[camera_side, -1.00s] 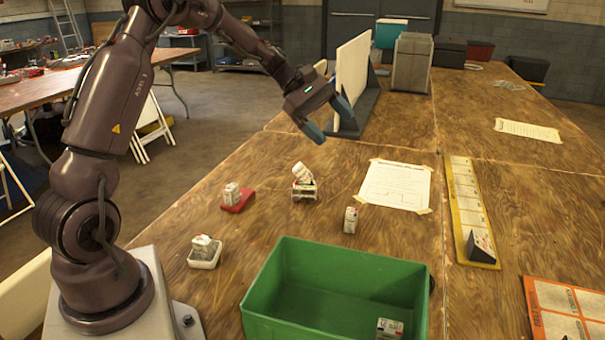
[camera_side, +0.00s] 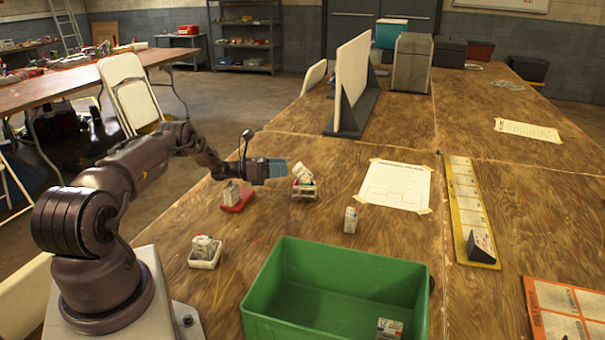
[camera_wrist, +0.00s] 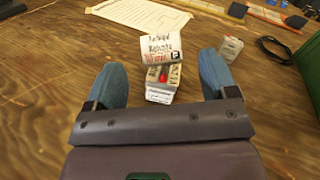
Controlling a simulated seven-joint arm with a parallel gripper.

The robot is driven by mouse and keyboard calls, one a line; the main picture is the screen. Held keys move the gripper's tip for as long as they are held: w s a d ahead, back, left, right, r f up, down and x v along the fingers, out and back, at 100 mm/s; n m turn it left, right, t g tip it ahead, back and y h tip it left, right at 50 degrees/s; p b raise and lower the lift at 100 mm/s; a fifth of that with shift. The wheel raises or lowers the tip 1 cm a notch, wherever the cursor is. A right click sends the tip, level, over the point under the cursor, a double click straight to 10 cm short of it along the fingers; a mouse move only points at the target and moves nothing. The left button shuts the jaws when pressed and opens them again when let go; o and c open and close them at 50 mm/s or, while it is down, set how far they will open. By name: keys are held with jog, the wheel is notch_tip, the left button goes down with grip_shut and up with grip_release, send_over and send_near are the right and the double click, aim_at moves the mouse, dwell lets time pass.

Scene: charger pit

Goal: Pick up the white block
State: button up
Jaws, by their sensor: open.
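A white block (camera_side: 302,172) with printed labels sits tilted on top of a small cradle (camera_side: 304,190) on the wooden table. In the wrist view the white block (camera_wrist: 161,48) shows dark and red lettering, and the cradle (camera_wrist: 162,84) lies below it with a red spot. My gripper (camera_side: 279,169) is low over the table, pointing level at the block from its left. In the wrist view its blue fingers are spread, with the block and cradle ahead, roughly centred between them. No contact is visible.
Other small blocks are on a red holder (camera_side: 238,200), in a white dish (camera_side: 205,262), and standing alone on the table (camera_side: 350,220). A green bin (camera_side: 300,262) stands in front, with a block inside. A taped paper (camera_side: 396,184) lies to the right.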

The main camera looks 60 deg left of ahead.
aim_at(297, 166)
jog(key=x, duration=0.6)
jog(key=c, duration=1.1)
jog(key=shift+o, duration=0.2)
